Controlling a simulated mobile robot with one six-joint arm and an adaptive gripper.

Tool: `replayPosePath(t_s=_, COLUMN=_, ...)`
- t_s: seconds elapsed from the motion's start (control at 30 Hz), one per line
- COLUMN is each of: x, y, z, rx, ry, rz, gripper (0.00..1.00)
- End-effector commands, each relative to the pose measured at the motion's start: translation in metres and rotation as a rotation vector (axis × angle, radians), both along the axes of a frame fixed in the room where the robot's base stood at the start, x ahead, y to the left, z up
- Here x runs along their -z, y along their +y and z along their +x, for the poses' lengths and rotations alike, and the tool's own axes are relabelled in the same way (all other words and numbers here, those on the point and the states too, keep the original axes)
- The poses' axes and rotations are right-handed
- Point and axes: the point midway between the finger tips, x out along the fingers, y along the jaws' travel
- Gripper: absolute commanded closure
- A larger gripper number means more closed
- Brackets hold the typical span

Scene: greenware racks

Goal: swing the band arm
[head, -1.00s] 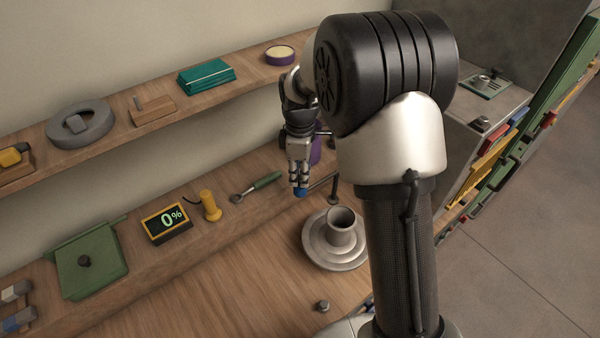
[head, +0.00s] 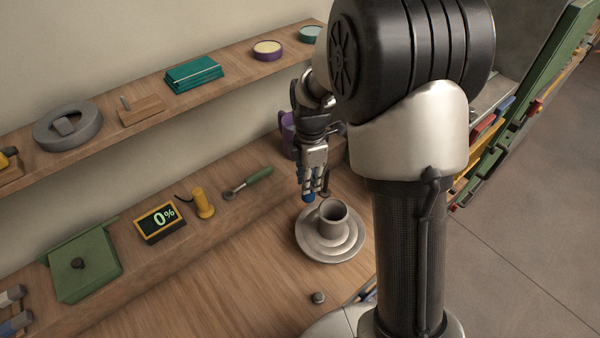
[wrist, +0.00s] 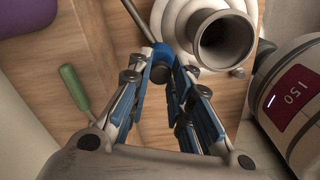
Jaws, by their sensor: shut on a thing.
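The band arm is a thin bar (wrist: 138,20) in the wrist view, ending in a dark blue knob (wrist: 160,72) between my fingertips. My gripper (head: 308,195) is shut on this knob, beside the grey stepped wheel (head: 324,256) in the head view. A grey cup (head: 333,222) stands upright on the wheel; its open mouth also shows in the wrist view (wrist: 225,42), just right of my fingers. Most of the bar is hidden behind my gripper in the head view. A display (head: 160,222) reads 0%.
A green-handled tool (head: 248,181), a yellow cylinder (head: 204,205) and a green box (head: 84,264) sit left along the back ledge. A purple vessel (head: 287,138) stands behind my gripper. A small grey knob (head: 318,297) is in front of the wheel. The front-left worktop is clear.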

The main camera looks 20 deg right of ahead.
Motion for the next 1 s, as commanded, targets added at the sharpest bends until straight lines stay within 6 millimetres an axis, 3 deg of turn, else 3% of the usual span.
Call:
replayPosePath(t_s=0.3, x=0.000, y=-0.014, z=-0.012, rx=-0.130, ry=0.001, rz=0.000, gripper=1.00)
replayPosePath(t_s=0.83, x=0.000, y=-0.017, z=-0.014, rx=-0.156, ry=0.000, rz=0.000, gripper=1.00)
replayPosePath(t_s=0.87, x=0.000, y=-0.017, z=-0.014, rx=-0.156, ry=0.000, rz=0.000, gripper=0.79)
replayPosePath(t_s=1.0, x=0.000, y=-0.017, z=-0.014, rx=-0.156, ry=0.000, rz=0.000, gripper=0.70)
